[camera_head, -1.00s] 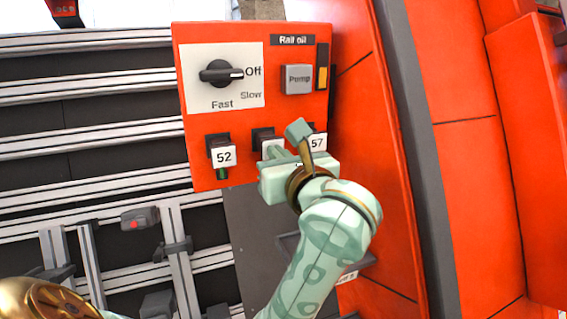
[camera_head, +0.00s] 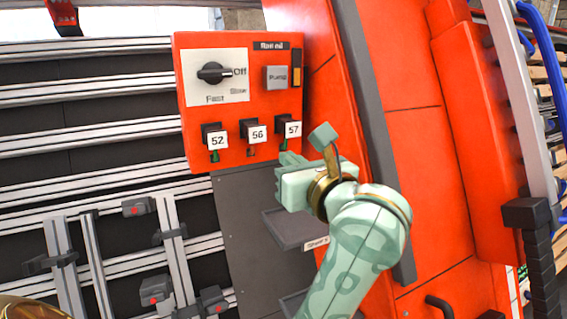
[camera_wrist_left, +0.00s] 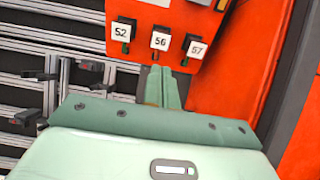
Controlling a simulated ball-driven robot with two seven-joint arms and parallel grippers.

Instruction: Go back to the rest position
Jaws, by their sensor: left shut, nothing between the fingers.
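My left gripper (camera_head: 284,168), pale green, is just below the lower right edge of the red control panel (camera_head: 182,118) in the head view. Its fingers are shut with nothing between them; in the left wrist view they lie side by side (camera_wrist_left: 162,88), pointing toward the panel. I cannot tell whether they touch anything. The panel's tags 52 (camera_head: 217,141), 56 (camera_head: 257,134) and 57 (camera_head: 293,129) are all uncovered. My right gripper is not in view.
Metal rails (camera_head: 90,130) run along the left. A grey shelf (camera_head: 290,228) sits below the panel. Red housing (camera_head: 400,150) and a blue hose (camera_head: 543,100) stand at right.

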